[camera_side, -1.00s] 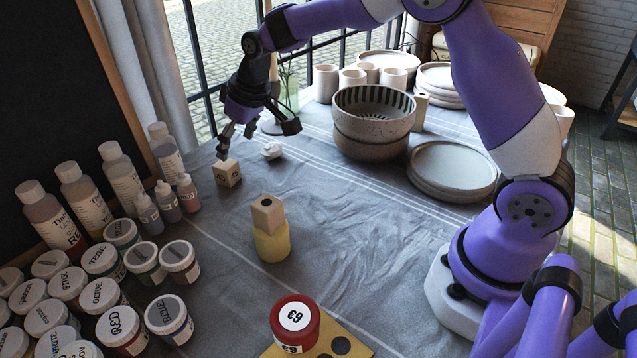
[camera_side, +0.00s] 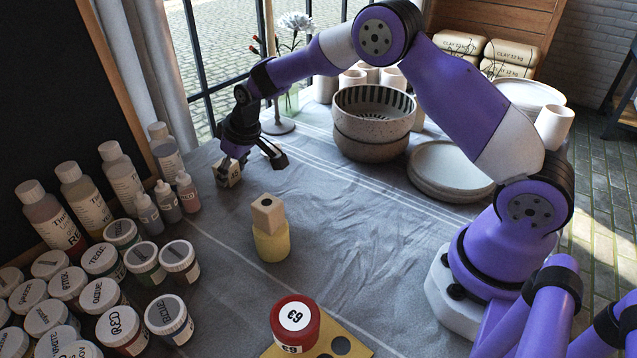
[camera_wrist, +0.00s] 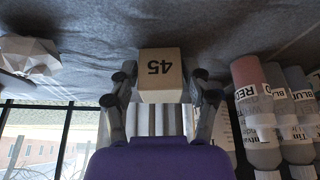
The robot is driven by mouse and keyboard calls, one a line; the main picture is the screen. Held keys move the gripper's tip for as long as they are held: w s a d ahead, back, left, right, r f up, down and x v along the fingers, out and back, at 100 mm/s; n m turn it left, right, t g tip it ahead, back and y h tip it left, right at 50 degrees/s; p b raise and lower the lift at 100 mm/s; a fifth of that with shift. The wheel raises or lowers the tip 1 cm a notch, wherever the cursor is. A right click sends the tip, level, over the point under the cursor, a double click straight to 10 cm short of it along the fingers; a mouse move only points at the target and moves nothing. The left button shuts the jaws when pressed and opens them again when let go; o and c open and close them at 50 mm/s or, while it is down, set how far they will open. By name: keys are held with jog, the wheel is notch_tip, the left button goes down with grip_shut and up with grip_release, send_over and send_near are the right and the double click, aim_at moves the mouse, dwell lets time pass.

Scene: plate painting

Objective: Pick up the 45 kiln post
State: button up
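The 45 kiln post is a small pale tan block (camera_wrist: 160,68) with a dark "45" that reads upside down in the wrist view. In the side view it stands on the grey cloth at the far left (camera_side: 227,175), its top partly covered by my gripper. My gripper (camera_side: 252,158) is low over it with its fingers spread. In the wrist view the post lies between the two fingertips (camera_wrist: 160,88), with a gap on each side. I cannot see any finger touching it.
Glaze bottles (camera_side: 122,178) and small dropper bottles (camera_side: 168,203) stand close left of the post. A white faceted object (camera_wrist: 30,55) is nearby. Another block (camera_side: 268,212) sits on a yellow cylinder (camera_side: 271,245). A red jar (camera_side: 295,325) stands in front.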

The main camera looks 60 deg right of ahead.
jog(key=c, duration=0.4)
